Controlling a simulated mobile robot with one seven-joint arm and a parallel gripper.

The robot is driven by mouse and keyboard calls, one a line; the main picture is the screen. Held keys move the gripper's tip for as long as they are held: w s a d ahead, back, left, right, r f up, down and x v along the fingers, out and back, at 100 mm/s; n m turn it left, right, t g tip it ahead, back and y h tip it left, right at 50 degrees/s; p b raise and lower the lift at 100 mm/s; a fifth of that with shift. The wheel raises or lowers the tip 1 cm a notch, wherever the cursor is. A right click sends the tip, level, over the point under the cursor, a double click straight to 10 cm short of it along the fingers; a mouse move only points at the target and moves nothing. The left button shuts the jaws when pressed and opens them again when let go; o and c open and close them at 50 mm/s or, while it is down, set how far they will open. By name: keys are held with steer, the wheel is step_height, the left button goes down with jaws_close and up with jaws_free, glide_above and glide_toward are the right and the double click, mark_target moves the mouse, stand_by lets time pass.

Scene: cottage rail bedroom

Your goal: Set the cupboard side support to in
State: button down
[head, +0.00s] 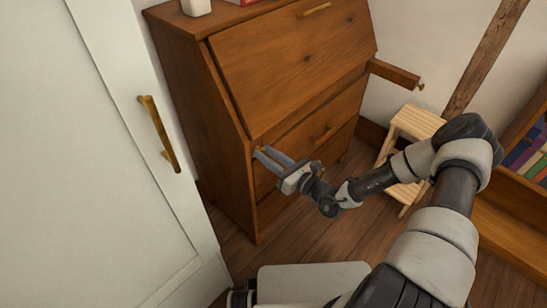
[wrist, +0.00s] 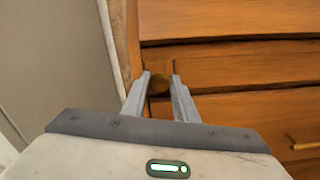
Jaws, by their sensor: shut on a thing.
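The wooden cupboard (head: 290,62) has a closed slanted front above several drawers. My gripper (head: 268,154) is at its left front edge, just under the slanted front. In the wrist view my gripper (wrist: 161,77) is shut on a round brass knob (wrist: 158,84) at the left support's front end. That support's wooden front (wrist: 160,58) shows narrowly beside the drawers; it looks near flush, but the fingers partly hide it. The right side support (head: 394,73) sticks well out of the cupboard, with a small knob (head: 421,87) on its end.
A white door (head: 90,130) with a brass handle (head: 158,132) stands close on the left. A light wooden step stool (head: 418,122) stands right of the cupboard, with a bookshelf (head: 520,165) beyond. Bare floor (head: 235,240) shows before the cupboard.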

steer(key=shift+w+a, duration=0.1)
steer(key=c, duration=1.4)
jaws_free()
steer(key=shift+a, duration=0.1)
steer(key=p+v, duration=0.2)
steer(key=v, duration=1.5)
steer(key=shift+r, duration=0.1)
